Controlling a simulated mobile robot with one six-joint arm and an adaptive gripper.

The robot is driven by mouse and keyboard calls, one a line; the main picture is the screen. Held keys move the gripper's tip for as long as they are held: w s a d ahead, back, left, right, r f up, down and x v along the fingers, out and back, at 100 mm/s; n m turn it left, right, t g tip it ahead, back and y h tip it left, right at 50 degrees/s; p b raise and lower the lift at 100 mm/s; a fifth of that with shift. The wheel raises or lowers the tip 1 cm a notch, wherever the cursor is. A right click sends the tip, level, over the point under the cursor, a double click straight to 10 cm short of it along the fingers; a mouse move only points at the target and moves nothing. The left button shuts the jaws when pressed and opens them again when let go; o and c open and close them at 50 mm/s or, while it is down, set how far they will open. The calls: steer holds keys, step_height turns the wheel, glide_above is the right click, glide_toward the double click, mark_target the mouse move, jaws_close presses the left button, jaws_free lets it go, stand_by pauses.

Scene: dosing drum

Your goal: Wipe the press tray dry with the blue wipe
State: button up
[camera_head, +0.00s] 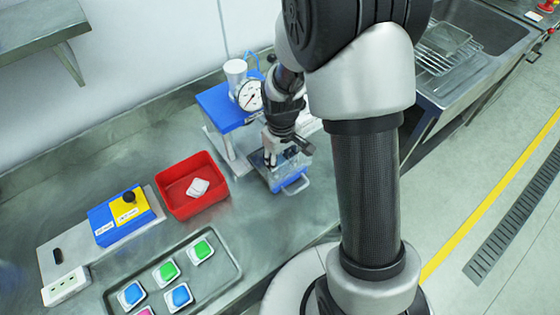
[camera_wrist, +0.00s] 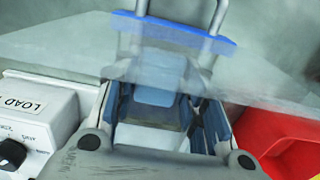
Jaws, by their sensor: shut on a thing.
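My arm and gripper hide part of the tray, and any wetness is not clear.
A red bin (camera_head: 180,211) with white pieces stands left of the press. A blue and yellow button box (camera_head: 105,229) is farther left. A grey tray (camera_head: 237,268) holds several coloured packets. A white control box (camera_wrist: 50,125) with a black knob stands beside the press.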

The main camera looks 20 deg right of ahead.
steer(key=shift+w+d, duration=0.2)
steer(key=shift+d, duration=0.55)
steer(key=shift+a, duration=0.1)
steer(key=shift+a, duration=0.1)
steer(key=shift+s+a+r, duration=0.1)
steer(key=shift+s+a, duration=0.15)
steer(key=shift+a, duration=0.5)
steer(key=shift+s+a+r, duration=0.1)
steer(key=shift+s+a, duration=0.15)
steer(key=shift+a, duration=0.5)
steer(key=shift+w+d+f+p, duration=0.15)
steer(key=shift+w+d, duration=0.15)
steer(key=shift+d, duration=0.55)
steer(key=shift+w+d+p, duration=0.15)
steer(key=shift+w+d, duration=0.1)
steer(key=shift+d, duration=0.55)
steer(key=shift+a, duration=0.1)
steer(key=shift+a, duration=0.1)
steer(key=shift+s+a+f, duration=0.1)
steer(key=shift+s+a, duration=0.25)
steer(key=shift+a, duration=0.45)
steer(key=shift+s+a+f, duration=0.1)
steer(key=shift+s+a, duration=0.2)
steer(key=shift+a, duration=0.45)
steer(key=shift+d, duration=0.1)
